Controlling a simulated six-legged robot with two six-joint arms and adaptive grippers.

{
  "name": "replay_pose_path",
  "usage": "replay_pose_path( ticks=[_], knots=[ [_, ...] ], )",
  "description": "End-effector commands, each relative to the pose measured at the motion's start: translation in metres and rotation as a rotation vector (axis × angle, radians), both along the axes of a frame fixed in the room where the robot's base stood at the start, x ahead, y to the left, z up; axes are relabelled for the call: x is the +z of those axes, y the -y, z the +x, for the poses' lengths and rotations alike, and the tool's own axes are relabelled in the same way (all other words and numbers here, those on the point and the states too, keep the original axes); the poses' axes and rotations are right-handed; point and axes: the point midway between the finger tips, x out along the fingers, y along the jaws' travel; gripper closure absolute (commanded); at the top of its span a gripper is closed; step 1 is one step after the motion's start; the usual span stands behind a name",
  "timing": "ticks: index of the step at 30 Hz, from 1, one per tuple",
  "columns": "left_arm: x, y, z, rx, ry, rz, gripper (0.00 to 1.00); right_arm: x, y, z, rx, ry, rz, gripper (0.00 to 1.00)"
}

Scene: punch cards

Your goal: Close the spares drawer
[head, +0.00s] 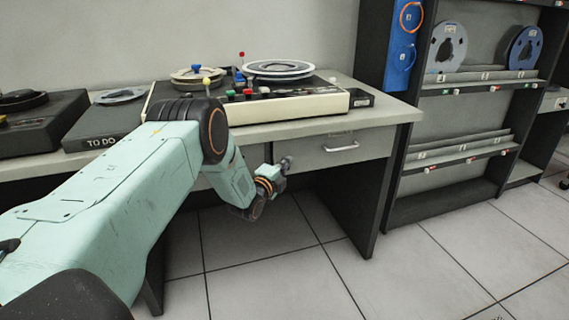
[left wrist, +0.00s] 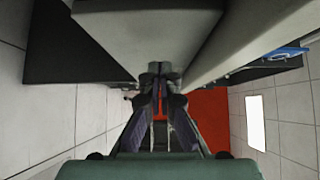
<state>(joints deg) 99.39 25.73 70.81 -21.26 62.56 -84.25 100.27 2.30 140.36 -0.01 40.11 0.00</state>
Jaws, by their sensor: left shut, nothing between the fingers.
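The drawer (head: 365,147) is under the desk top, with a grey front and a pale bar handle (head: 341,148). Its front sits close under the desk's front edge; I cannot tell whether a gap is left behind it. A small label above the handle is too small to read. My left gripper (head: 287,163) is shut and empty at the front's lower left part; touching or just apart is unclear. In the left wrist view the closed fingertips (left wrist: 160,69) meet at the edge of a large grey surface (left wrist: 145,20). My right gripper is not in view.
The desk top (head: 400,112) carries a cream console (head: 300,108) with reels and coloured knobs, and a dark "TO DO" tray (head: 100,143). A dark desk side panel (head: 352,205) stands right of the gripper. A reel shelf (head: 470,85) is farther right. The tiled floor is clear.

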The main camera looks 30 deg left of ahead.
Motion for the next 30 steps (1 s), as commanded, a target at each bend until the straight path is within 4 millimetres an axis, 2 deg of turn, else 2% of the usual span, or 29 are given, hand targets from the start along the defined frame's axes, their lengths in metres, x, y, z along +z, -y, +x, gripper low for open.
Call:
replay_pose_path(
  ticks=[2,12,18,22,30],
  knots=[
    [0.0,0.001,-0.004,0.0,-0.005,-0.002,1.0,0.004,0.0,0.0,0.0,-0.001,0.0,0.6],
    [0.001,0.006,-0.063,-0.001,-0.006,-0.003,1.0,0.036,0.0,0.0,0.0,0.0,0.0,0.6],
    [0.0,0.009,-0.089,-0.001,-0.005,-0.002,1.0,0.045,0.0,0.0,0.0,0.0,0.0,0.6],
    [-0.001,0.011,-0.096,-0.001,-0.004,0.0,1.0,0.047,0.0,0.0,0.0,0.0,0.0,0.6],
    [-0.001,0.012,-0.098,-0.002,-0.001,-0.02,1.0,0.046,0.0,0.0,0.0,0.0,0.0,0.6]
  ],
)
